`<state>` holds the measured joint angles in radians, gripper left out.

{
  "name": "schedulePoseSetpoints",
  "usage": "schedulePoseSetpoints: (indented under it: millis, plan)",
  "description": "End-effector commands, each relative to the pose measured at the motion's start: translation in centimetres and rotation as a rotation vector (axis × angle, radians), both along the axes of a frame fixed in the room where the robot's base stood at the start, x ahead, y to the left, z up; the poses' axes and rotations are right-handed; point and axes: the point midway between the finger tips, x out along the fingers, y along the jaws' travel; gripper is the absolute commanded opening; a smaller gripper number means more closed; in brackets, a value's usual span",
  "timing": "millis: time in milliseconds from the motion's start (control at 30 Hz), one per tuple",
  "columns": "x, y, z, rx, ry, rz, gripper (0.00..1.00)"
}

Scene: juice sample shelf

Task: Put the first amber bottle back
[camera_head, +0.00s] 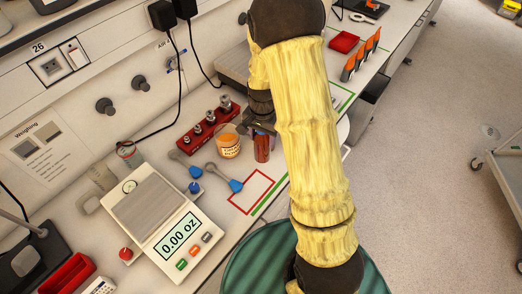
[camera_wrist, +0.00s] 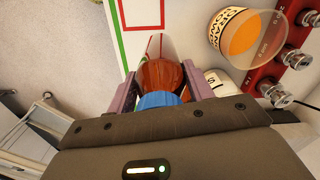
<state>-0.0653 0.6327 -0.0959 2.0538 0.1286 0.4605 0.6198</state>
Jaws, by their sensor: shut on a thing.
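An amber bottle (camera_head: 262,148) stands upright beside an orange-filled beaker, partly hidden by my gripper and arm in the head view. My gripper (camera_head: 259,127) is shut on it from above. In the wrist view the brown bottle (camera_wrist: 160,74) sits between the two purple-grey fingers, with a blue part (camera_wrist: 158,100) at its near end. I cannot tell whether its base touches the bench. A red outlined rectangle (camera_head: 252,191) is marked on the bench in front of the bottle; it looks empty.
The orange beaker (camera_head: 228,145) is close at the bottle's left. A red weight rack (camera_head: 208,129) stands behind. Blue-ended tools (camera_head: 224,178) lie nearby. A scale (camera_head: 152,213) reads 0.00 oz. Several orange-and-dark items (camera_head: 361,57) stand farther along, near a red tray (camera_head: 343,41).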

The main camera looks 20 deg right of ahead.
Motion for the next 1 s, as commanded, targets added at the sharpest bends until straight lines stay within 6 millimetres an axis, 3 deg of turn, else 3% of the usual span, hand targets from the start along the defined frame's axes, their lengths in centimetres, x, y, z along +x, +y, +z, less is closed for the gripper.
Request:
schedulePoseSetpoints:
  millis: [167, 533, 800, 1000]
  plan:
    - [0.0, 0.1, -1.7, 0.0, 0.0, 0.001, 0.16]
    - [0.0, 0.2, -2.2, 0.0, 0.001, 0.003, 0.16]
    - [-0.1, 0.2, -5.3, 0.001, 0.002, 0.002, 0.16]
    - [0.0, 0.1, -6.0, 0.001, -0.002, 0.001, 0.16]
